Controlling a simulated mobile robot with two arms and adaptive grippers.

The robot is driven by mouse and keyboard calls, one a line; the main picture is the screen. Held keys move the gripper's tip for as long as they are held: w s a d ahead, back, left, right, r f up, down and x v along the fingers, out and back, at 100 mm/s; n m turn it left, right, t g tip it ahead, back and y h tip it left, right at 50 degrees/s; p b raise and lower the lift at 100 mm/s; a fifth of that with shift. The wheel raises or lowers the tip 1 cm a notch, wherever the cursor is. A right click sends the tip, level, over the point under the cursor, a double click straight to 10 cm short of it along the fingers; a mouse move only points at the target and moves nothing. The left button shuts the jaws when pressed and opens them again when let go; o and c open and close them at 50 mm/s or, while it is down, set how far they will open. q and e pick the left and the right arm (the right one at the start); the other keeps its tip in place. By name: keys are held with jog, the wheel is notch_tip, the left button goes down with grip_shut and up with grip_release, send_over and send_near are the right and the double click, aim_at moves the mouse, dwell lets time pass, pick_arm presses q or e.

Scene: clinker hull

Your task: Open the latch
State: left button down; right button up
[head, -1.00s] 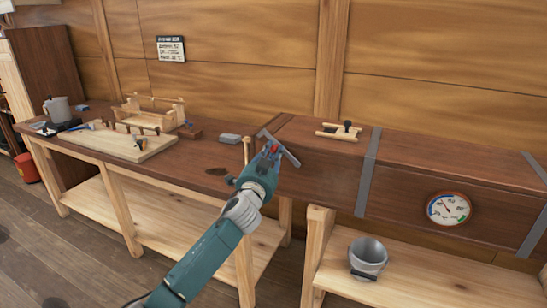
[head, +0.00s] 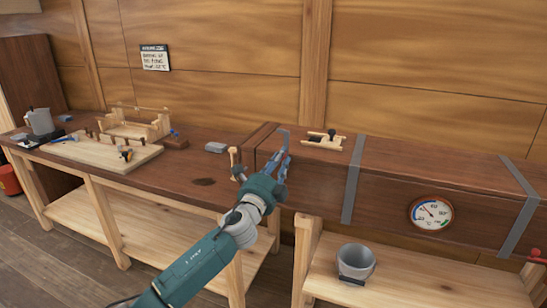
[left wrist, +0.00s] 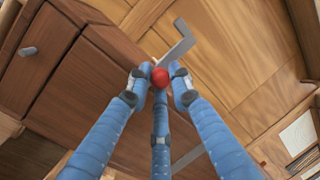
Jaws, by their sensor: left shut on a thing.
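The latch is a grey bent metal bar (head: 284,138) at the left end of the long dark wooden box (head: 300,180). In the head view it stands nearly upright above my left gripper (head: 279,162). In the left wrist view the latch bar (left wrist: 178,45) rises past a round red knob (left wrist: 160,77). My left gripper's blue fingers (left wrist: 158,85) are closed around that knob. In the head view the fingers hide the knob and the lower part of the latch. My right gripper is not in view.
A pale wooden handle (head: 234,162) sticks out left of the gripper. A wooden clamp (head: 325,140) lies on the box, which carries grey straps (head: 352,180) and a round gauge (head: 431,213). A grey bucket (head: 356,262) stands below. The left workbench (head: 195,168) holds tools.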

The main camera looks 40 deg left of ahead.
pick_arm(q)
jog(key=shift+w+d+f+m+h+p, duration=0.15)
jog(key=shift+d+m, duration=0.25)
jog(key=shift+m, duration=0.3)
jog(key=shift+w+d+f+m+h+p, duration=0.1)
jog(key=shift+d+m+h, duration=0.2)
jog(key=shift+m, duration=0.4)
jog(key=shift+w+d+f+m+h+p, duration=0.15)
jog(key=shift+d+m, duration=0.3)
jog(key=shift+m, duration=0.25)
jog(key=shift+s, duration=0.1)
jog(key=c, duration=1.5)
grip_release()
jog(key=shift+c, duration=0.2)
jog(key=v, duration=1.2)
jog(key=shift+f, duration=0.1)
